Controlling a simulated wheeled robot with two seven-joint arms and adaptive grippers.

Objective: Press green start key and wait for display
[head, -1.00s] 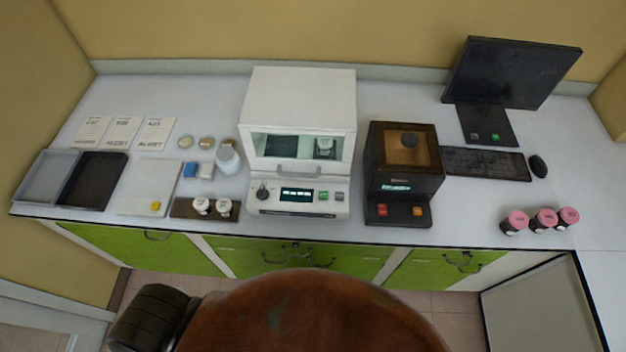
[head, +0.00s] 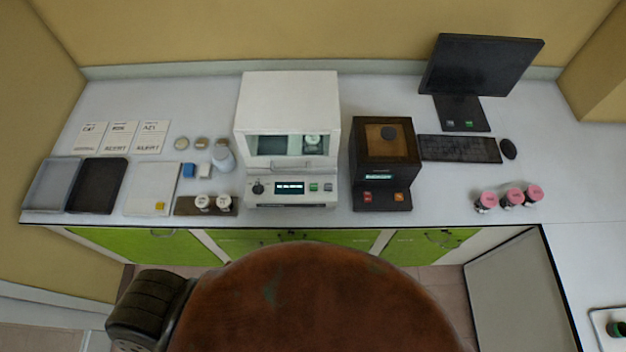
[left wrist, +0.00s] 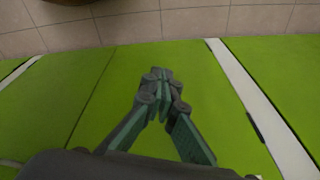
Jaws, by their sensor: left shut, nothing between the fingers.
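The white analyser (head: 287,110) stands in the middle of the bench with its glass window closed. On its front panel are a dark knob, a lit display (head: 290,188) with small text I cannot read, a green key (head: 314,187) and a grey-blue key beside it. My left gripper (left wrist: 158,76) shows in the left wrist view, shut and empty, in front of the green cabinet doors. Neither gripper shows in the head view, and my right gripper is in no view.
A dark device (head: 384,150) with red and orange keys stands right of the analyser. Pink-capped jars (head: 511,196), a keyboard (head: 459,149) and a monitor (head: 482,66) are further right. Trays (head: 96,186), cards and small vials are left. A white tray (head: 600,318) shows at lower right.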

